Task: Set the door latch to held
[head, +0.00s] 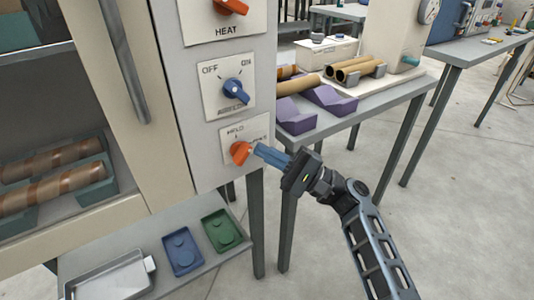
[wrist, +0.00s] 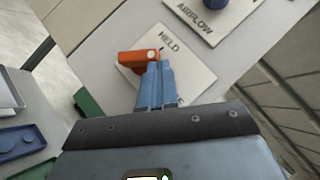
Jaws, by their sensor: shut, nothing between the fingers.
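The door latch (head: 240,152) is an orange lever on a pale plate (head: 229,131) low on the cabinet's front. The plate reads HELD at its top; a second label at the right is partly hidden by my gripper. In the wrist view the orange lever (wrist: 133,58) points to the picture's left, away from the HELD word. I cannot tell its exact setting. My gripper (head: 259,150) is shut, its blue fingers empty, with the tips right beside the lever's right side. In the wrist view the fingertips (wrist: 155,70) overlap the lever's end; contact is unclear.
Above the latch are the blue AIRFLOW knob (head: 233,88) and the orange HEAT knob (head: 232,6). A side table (head: 378,98) with purple cradles (head: 330,99) and tubes stands behind my gripper. A lower shelf holds a blue tray (head: 182,255) and a green tray (head: 222,231).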

